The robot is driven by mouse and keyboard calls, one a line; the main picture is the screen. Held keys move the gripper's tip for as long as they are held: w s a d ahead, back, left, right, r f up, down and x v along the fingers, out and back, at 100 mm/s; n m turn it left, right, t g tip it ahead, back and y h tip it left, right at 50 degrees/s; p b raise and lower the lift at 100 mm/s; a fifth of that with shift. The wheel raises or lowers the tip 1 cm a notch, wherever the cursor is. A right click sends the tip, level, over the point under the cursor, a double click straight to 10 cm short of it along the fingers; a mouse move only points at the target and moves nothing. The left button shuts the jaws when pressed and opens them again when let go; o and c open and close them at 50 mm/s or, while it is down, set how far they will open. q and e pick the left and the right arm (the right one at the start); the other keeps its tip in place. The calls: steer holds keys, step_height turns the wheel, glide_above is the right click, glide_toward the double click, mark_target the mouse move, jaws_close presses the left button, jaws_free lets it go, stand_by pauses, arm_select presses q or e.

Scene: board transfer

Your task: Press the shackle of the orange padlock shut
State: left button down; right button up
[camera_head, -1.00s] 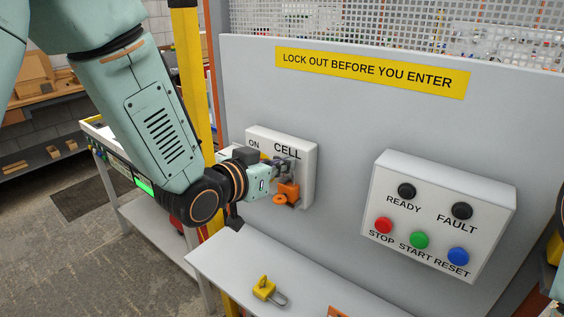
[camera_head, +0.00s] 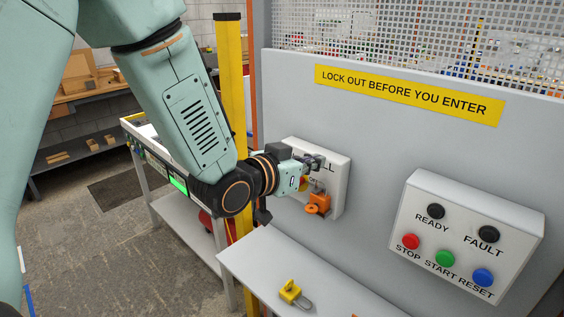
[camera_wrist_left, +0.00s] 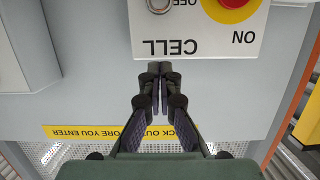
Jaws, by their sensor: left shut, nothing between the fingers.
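The orange padlock (camera_head: 319,202) hangs at the lower part of the white CELL switch box (camera_head: 339,190), with an orange tag beside it. A curved metal piece, seemingly its shackle (camera_wrist_left: 158,5), is cut off at the top edge of the left wrist view, so I cannot tell if it is fully seated. My left gripper (camera_head: 316,162) is shut and empty, above the padlock and in front of the CELL lettering. In the left wrist view its fingertips (camera_wrist_left: 160,68) meet just short of that lettering. A red knob on yellow (camera_wrist_left: 232,6) is partly in view. My right gripper is out of view.
A yellow padlock (camera_head: 290,291) lies on the grey shelf (camera_head: 262,262) below the box. A button box (camera_head: 465,238) stands on the panel to the right. A yellow post (camera_head: 232,90) rises behind my left arm. The panel between the boxes is clear.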

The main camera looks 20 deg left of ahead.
arm_select(q)
steer(key=p+v, duration=0.4)
steer(key=v, duration=0.4)
steer(key=shift+s+a+f, duration=0.2)
steer(key=shift+f, duration=0.05)
steer(key=shift+s, duration=0.15)
steer(key=shift+s+r, duration=0.1)
steer(key=shift+s, duration=0.05)
stand_by(0.3)
